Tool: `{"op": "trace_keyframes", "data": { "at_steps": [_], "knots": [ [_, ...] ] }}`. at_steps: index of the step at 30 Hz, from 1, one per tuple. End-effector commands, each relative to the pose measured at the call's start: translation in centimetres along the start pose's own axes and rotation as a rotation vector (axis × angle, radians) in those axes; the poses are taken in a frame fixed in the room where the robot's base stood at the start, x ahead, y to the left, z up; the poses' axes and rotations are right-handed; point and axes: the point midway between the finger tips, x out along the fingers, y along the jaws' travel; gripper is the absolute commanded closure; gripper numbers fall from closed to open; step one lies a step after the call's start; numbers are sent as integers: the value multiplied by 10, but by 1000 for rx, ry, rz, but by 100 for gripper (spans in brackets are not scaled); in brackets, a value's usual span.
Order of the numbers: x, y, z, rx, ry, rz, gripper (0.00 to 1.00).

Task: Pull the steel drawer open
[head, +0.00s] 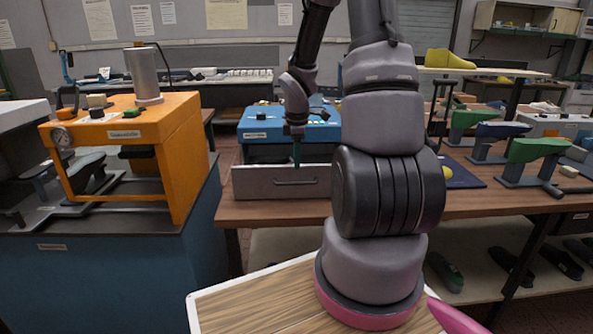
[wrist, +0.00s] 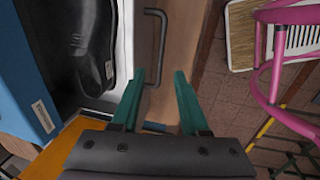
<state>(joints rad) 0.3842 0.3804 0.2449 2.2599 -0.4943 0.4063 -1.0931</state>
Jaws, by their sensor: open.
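The steel drawer (head: 252,184) is a grey box front with a dark bar handle (head: 294,182), on the wooden table below the blue machine. In the wrist view the bar handle (wrist: 163,40) runs up and down the picture beside the drawer's pale rim (wrist: 127,40). A black shoe-like thing (wrist: 85,45) lies behind that rim. My gripper (wrist: 159,76) is open, with teal fingers pointing at the handle. The handle's lower end shows between the fingers; I cannot tell how deep it sits. In the head view my gripper (head: 297,163) is just above the handle.
The blue machine (head: 262,122) stands right behind the drawer. An orange press (head: 180,140) is on a blue cabinet at the left. Green and blue shoe lasts (head: 535,150) stand on the table at the right. The table top (head: 270,212) is bare in front of the drawer.

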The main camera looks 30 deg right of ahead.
Motion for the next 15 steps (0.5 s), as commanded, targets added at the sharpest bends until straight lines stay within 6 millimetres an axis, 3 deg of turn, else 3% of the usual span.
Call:
{"op": "trace_keyframes", "data": {
  "at_steps": [6,15],
  "knots": [
    [-24,0,0,1,0,1,55],
    [-27,0,0,0,0,-1,55]
  ]
}}
